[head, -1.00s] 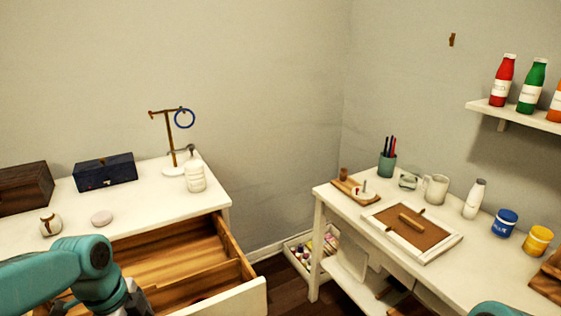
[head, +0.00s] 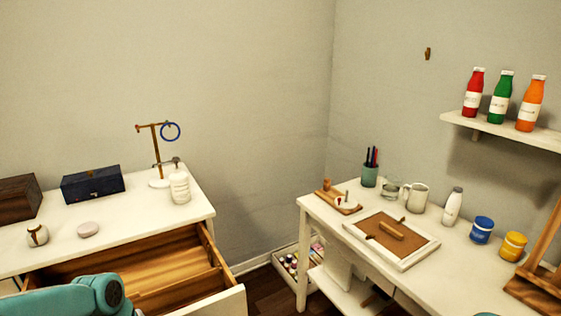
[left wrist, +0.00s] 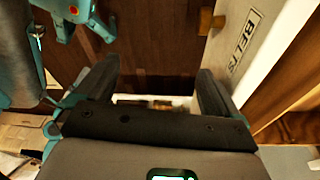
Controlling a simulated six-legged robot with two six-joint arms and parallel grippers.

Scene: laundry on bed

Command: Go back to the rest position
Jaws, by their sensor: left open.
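My left gripper (left wrist: 157,75) shows in the left wrist view with its two dark fingers wide apart and nothing between them. Below the gap are a dark wood surface and a pale strip with small blurred items. In the head view only my teal left arm shows at the bottom left, beside the open drawer (head: 175,275); its gripper is out of frame. My right gripper is not clearly seen in either view.
The white dresser (head: 120,220) holds a dark blue box (head: 92,184), a ring stand (head: 156,150) and a white jar (head: 180,188). A white worktable (head: 460,262) holds a framed board (head: 390,238). A lettered pale panel (left wrist: 258,40) is right of my left gripper. Floor shows between the furniture.

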